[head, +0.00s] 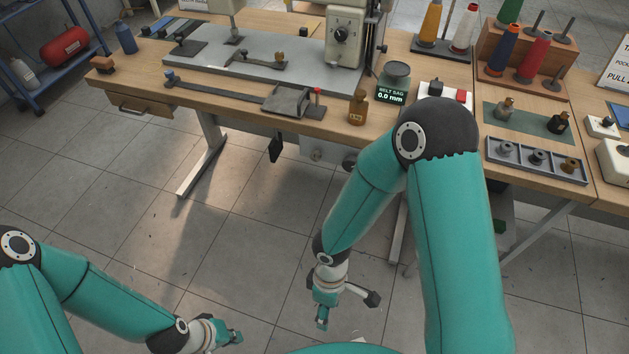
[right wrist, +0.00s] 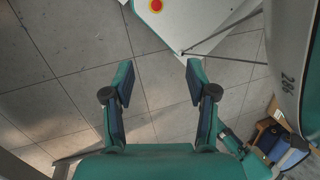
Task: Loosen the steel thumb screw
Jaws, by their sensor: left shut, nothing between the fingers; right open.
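I cannot single out the steel thumb screw for certain. On the bench, the sewing machine's grey bed plate (head: 313,45) carries a dark bracket with a small knob (head: 277,57). A long flat bar (head: 220,92) with a blue knob lies along the front edge. My left gripper (head: 232,337) is shut and empty, low over the floor at the bottom left, far from the bench. My right gripper (head: 348,308) is open and empty, low in front of the bench. In the right wrist view its spread fingers (right wrist: 160,80) have only floor tiles between them.
The wooden bench (head: 400,135) holds the machine head (head: 350,38), an amber bottle (head: 358,107), a green display (head: 391,95), thread spools (head: 533,54) and a grey tray of parts (head: 530,150). A blue shelf (head: 45,60) stands at left. Open floor lies before the bench.

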